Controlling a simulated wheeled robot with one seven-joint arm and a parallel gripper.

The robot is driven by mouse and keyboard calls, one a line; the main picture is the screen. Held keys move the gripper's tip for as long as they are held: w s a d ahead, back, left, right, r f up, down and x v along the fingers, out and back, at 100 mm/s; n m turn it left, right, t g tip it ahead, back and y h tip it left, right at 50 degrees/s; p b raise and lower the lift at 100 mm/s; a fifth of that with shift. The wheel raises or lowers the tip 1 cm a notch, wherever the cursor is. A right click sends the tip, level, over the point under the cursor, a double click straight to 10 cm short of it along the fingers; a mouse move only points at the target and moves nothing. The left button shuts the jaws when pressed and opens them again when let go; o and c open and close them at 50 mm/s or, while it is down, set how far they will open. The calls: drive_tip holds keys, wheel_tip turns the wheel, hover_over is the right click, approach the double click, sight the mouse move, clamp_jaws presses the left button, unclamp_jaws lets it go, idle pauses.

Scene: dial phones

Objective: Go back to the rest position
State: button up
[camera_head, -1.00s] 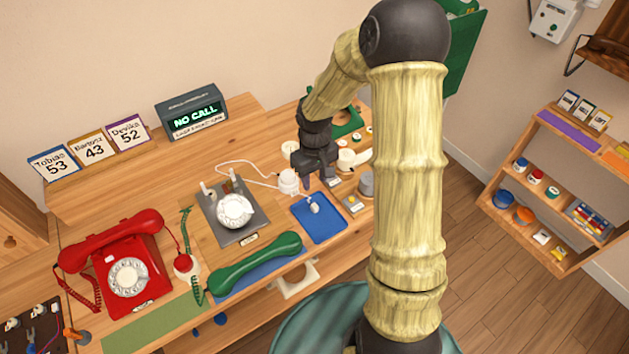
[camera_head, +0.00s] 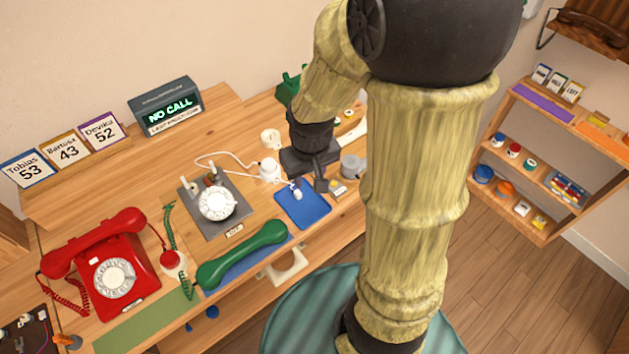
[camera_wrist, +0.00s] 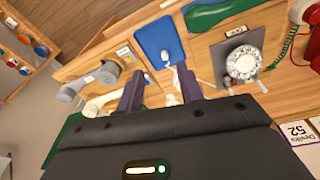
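My gripper (camera_head: 309,186) is above the desk, just behind the blue mat (camera_head: 312,215). In the wrist view its two dark fingers (camera_wrist: 160,84) are spread apart with nothing held between them. A small white piece (camera_head: 297,192) lies on the blue mat, apart from the fingers in the wrist view. The grey dial phone base (camera_head: 196,214) with its white dial stands left of the mat. The green handset (camera_head: 240,254) lies in front of that base. The red phone (camera_head: 114,270) is at the left with its handset on top.
The display box (camera_head: 165,107) reads "NO CALL". Name cards (camera_head: 65,148) for Tobias 53, Bartosz 43 and Devika 52 stand along the back left. A grey piece (camera_head: 352,166) is right of my gripper. A shelf (camera_head: 531,165) stands at the right, with bare floor before it.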

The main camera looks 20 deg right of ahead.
drive_tip(key=shift+m+t, duration=0.4)
drive_tip(key=shift+m, duration=0.2)
drive_tip(key=s, duration=0.1)
drive_tip(key=s+r, duration=0.1)
drive_tip(key=s, duration=0.2)
drive_tip(key=shift+r, duration=0.4)
drive_tip(key=shift+r+p, duration=0.55)
